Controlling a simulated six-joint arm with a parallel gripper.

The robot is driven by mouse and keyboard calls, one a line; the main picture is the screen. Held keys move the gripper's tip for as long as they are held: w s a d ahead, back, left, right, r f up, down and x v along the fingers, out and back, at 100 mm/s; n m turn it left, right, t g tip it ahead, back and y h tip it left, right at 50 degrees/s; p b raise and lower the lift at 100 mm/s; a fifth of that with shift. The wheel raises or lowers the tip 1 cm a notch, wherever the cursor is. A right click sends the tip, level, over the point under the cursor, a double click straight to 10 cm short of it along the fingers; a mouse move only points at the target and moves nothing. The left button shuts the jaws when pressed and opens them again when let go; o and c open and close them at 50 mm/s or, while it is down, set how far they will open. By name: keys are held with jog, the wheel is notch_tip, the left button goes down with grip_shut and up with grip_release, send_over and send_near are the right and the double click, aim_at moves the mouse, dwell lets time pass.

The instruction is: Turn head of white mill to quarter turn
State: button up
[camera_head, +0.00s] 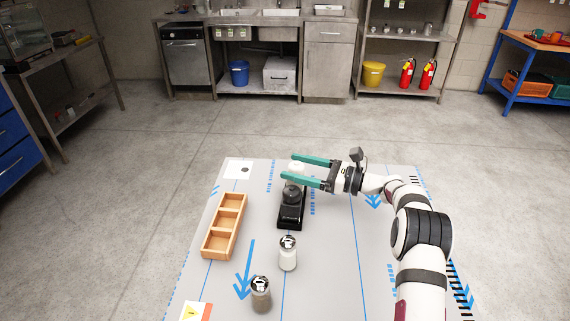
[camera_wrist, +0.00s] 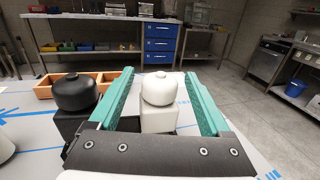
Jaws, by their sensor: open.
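The white mill shows in the wrist view as a rounded white head (camera_wrist: 159,88) on a squarish white body (camera_wrist: 159,119). In the head view its white head (camera_head: 297,167) shows between the green fingers; its lower part is mostly hidden there. My gripper (camera_head: 288,166) reaches in from the right and is open. In the wrist view its two fingers (camera_wrist: 160,72) lie on either side of the white head, with a visible gap on each side. I cannot tell any turn mark on the head.
A black mill (camera_head: 291,208) stands close beside the white one, near the lower finger; its head (camera_wrist: 76,92) is left of the fingers. A wooden three-part tray (camera_head: 208,243) lies left. Two shakers, one white (camera_head: 288,256) and one darker (camera_head: 261,297), stand nearer. The table's right side is mostly clear.

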aim_at(289, 165)
jog(key=shift+x, duration=1.7)
